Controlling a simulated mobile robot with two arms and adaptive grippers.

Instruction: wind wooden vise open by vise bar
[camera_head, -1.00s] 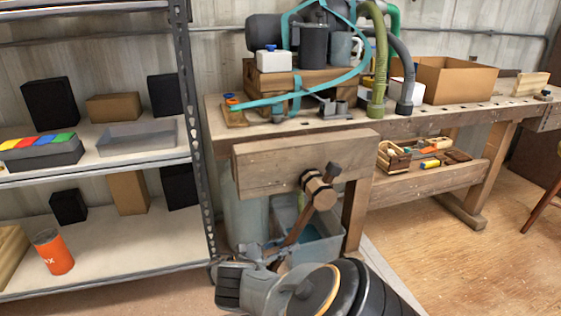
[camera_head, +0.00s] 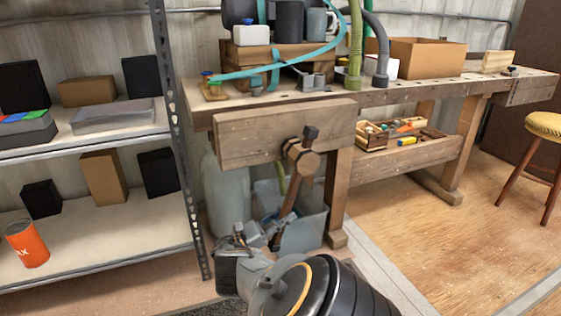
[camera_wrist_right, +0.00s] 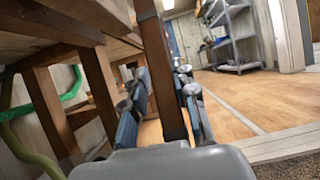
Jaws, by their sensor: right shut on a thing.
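The wooden vise (camera_head: 235,144) is on the near left end of the workbench, with a thick jaw board and a round wooden hub (camera_head: 300,160). The vise bar (camera_head: 289,198) passes through the hub, dark-tipped at its upper end, and slants down to the left. My right gripper (camera_head: 262,238) is at the bar's lower end. In the right wrist view the bar (camera_wrist_right: 162,60) stands between the two fingers of the gripper (camera_wrist_right: 165,100), which is shut on it. The bar's lowest part is hidden by the gripper. My left gripper is not in view.
A metal shelf (camera_head: 172,130) stands close on the left, with an orange can (camera_head: 27,244). A grey bin (camera_head: 308,232) and a large pale container (camera_head: 226,185) are under the bench behind the bar. Open floor (camera_head: 430,225) lies to the right, with a stool (camera_head: 541,128).

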